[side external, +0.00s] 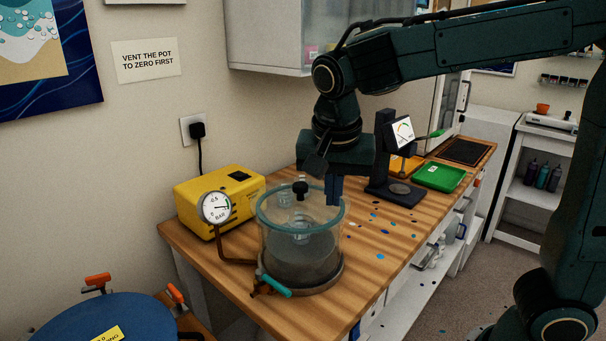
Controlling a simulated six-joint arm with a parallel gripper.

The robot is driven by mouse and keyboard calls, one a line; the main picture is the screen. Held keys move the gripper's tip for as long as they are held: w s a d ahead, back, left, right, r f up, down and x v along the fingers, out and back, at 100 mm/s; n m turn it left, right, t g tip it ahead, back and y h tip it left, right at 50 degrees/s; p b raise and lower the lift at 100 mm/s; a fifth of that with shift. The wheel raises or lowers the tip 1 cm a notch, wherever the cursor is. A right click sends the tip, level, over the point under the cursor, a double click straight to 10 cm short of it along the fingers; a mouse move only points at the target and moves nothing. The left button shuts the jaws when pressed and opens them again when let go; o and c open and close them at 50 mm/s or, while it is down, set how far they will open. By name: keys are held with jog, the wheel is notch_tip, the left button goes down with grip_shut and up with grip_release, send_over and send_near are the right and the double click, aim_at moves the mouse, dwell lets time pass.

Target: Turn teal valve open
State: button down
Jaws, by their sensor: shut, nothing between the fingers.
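The teal valve (276,286) is a small teal lever at the lower front left of the clear pot (300,262), near the end of a brown pipe. The lever slants down to the right. The pot has a teal rim and a clear lid with a black knob (300,188); a small clear cup (299,232) shows inside. A round gauge (215,207) marked BAR stands left of the pot. My gripper (333,191) is shut and empty, pointing down over the right back part of the pot's rim, apart from the valve. Whether it touches the lid cannot be told.
A yellow pump box (222,195) stands behind the gauge. A black stand with a dial (395,160) and a green tray (439,176) are at the back right. Coloured spots dot the bench right of the pot. A blue drum (85,325) is at the lower left.

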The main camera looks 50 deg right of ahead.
aim_at(274, 284)
jog(key=w+a+f+m+h, duration=0.1)
jog(key=w+a+f+m, duration=0.1)
jog(key=a, duration=0.3)
jog(key=w+a+f+m+g, duration=0.1)
jog(key=w+a+f+m, duration=0.1)
jog(key=a+f+m, duration=0.2)
jog(key=shift+w+a+f+g+h, duration=0.2)
jog(key=shift+w+a+g+h, duration=0.15)
jog(key=shift+a, duration=0.55)
jog(key=shift+f, duration=0.15)
jog(key=x, duration=0.9)
jog(key=shift+d+f, duration=0.25)
jog(key=shift+f, duration=0.05)
